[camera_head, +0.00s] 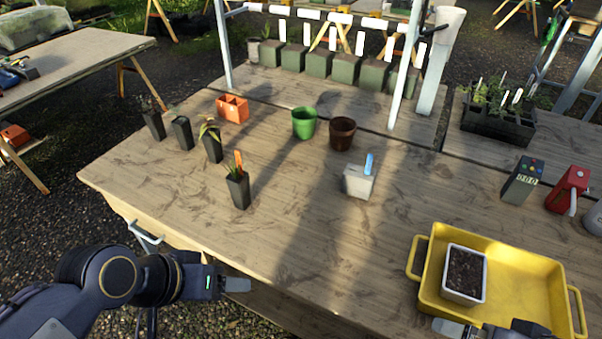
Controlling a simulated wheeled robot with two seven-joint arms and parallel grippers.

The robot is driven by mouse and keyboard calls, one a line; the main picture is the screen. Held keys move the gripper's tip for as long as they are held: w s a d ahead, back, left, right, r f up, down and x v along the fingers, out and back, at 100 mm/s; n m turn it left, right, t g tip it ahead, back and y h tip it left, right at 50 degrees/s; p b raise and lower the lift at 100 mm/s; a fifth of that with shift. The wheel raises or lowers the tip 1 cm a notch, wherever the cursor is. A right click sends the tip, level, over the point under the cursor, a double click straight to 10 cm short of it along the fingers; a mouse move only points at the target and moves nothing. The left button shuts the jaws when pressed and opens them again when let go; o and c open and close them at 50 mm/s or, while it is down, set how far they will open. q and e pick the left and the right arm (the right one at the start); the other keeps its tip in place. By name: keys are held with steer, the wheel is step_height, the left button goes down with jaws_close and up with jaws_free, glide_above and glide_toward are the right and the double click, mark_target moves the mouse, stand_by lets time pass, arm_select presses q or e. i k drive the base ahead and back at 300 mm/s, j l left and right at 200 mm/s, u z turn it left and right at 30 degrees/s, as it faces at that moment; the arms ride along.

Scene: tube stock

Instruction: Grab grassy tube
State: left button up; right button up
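Several black tubes stand upright in a slanting row on the left of the wooden table. Two farther tubes (182,135) and (154,125) show little or no growth; I cannot tell for sure which tube is the grassy one. My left gripper (237,285) is off the table's front edge, below the nearest tube in the picture and apart from it. My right gripper (450,328) shows only partly at the bottom, by the yellow tray.
Green (304,124) and brown (342,134) pots, an orange container (232,109) and a whitish pot with a blue label (358,184) stand mid-table. The yellow tray (535,275) holds a soil-filled white pot (464,275). The front left tabletop is clear.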

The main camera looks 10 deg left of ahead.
mark_target(238, 184)
steer(key=i+j, duration=0.1)
steer(key=j, duration=1.1)
steer(key=i+j, duration=0.15)
steer(key=j, duration=1.1)
steer(key=i+j, duration=0.15)
steer(key=j, duration=0.45)
